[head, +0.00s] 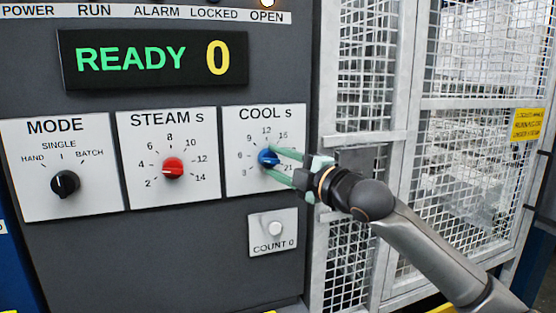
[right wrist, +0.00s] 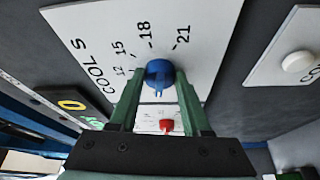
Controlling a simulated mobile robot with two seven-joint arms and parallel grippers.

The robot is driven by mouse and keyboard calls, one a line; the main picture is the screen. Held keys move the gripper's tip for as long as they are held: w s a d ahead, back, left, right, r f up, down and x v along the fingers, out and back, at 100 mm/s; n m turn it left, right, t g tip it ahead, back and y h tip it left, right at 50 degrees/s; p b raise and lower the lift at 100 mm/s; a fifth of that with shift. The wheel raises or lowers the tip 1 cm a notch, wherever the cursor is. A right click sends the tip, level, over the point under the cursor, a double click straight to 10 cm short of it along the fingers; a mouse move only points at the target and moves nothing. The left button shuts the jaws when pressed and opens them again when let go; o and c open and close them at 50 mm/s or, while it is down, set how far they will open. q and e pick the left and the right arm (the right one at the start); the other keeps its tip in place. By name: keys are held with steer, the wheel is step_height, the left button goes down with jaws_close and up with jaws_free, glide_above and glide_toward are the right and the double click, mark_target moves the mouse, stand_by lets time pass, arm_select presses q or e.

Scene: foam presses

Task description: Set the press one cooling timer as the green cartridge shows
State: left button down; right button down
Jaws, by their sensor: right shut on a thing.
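The blue knob (head: 268,157) sits on the white COOL s plate (head: 240,185), whose printed scale runs up to 21. My right gripper (head: 272,163) reaches in from the right with its green fingers closed around the knob. The knob (right wrist: 159,72) also shows between the two fingers in the right wrist view, near the 18 and 21 marks. The fingers partly hide the knob, and I cannot tell which number it points to. The display (head: 150,58) reads READY 0. No green cartridge is in view. My left gripper is not in view.
Left of the COOL plate are the red STEAM knob (head: 173,168) and the black MODE knob (head: 65,184). A pale COUNT 0 button (head: 275,229) sits below it. The lamp above OPEN (head: 268,3) glows. A mesh guard (head: 470,60) stands at right, behind my arm.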

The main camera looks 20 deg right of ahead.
stand_by(0.3)
steer(key=shift+c, duration=1.8)
jaws_free()
steer(key=shift+s, duration=0.1)
steer(key=r+b+v, duration=0.1)
steer(key=b+v, duration=0.2)
steer(key=v, duration=0.9)
steer(key=shift+s+f+b, duration=0.2)
steer(key=shift+f+b, duration=0.15)
steer(key=shift+f, duration=0.2)
steer(key=shift+d, duration=0.1)
